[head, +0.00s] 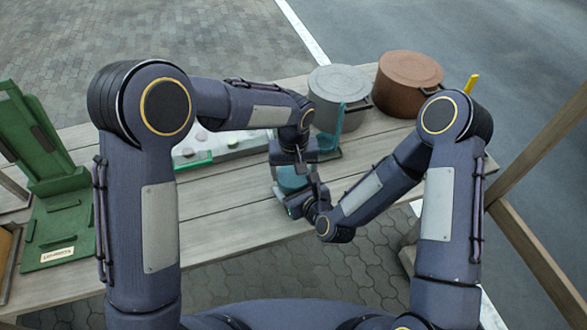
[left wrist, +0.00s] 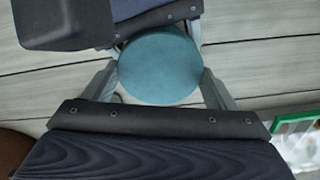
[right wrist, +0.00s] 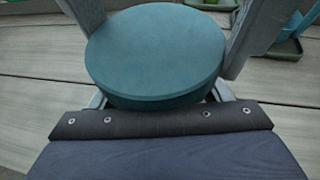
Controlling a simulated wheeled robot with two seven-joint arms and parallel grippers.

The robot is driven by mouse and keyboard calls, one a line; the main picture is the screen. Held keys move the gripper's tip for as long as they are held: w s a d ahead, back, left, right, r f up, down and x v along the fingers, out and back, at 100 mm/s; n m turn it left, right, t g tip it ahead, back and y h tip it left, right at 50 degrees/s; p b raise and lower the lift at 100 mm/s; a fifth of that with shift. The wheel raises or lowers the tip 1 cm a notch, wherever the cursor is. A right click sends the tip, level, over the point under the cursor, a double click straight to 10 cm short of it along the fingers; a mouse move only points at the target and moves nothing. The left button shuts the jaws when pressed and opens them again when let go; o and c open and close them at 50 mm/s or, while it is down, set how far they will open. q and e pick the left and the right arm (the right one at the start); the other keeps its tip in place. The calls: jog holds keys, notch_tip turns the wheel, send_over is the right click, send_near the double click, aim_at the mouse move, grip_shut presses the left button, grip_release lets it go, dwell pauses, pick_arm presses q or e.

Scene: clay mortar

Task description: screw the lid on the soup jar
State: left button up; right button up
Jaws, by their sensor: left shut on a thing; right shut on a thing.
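The soup jar and its lid stand over the table between my two grippers, showing as a small teal shape (head: 291,179) in the head view. The round, flat teal lid (left wrist: 160,66) looks level; it also fills the middle of the right wrist view (right wrist: 155,50). My left gripper (head: 298,166) is shut on the lid, with fingers on both sides of it. My right gripper (head: 313,190) comes in from the front right and is shut on the jar, lower down. The lid and fingers hide most of the jar body. I cannot tell how far the lid is turned.
A grey pot (head: 338,86) and a brown pot (head: 408,82) stand at the back right. A teal upright piece (head: 347,117) is just behind the grippers. A pale tray (head: 243,150) with small round items lies behind left. A green stand (head: 62,215) is far left. Front-middle planks are clear.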

pick_arm(q)
jog(key=shift+s+f, duration=0.15)
jog(key=shift+f, duration=0.3)
jog(key=shift+c, duration=1.1)
jog(key=shift+f, duration=0.1)
pick_arm(e)
jog(key=shift+r, duration=0.1)
pick_arm(q)
jog(key=shift+s, duration=0.1)
pick_arm(e)
jog(key=shift+a, duration=0.1)
pick_arm(q)
jog(key=o, duration=1)
jog(key=shift+s, duration=0.1)
jog(key=shift+c, duration=0.2)
pick_arm(e)
jog(key=c, duration=0.5)
pick_arm(q)
jog(key=o, duration=0.4)
jog(key=shift+o, duration=0.2)
jog(key=shift+w, duration=0.2)
jog(key=shift+r, duration=0.25)
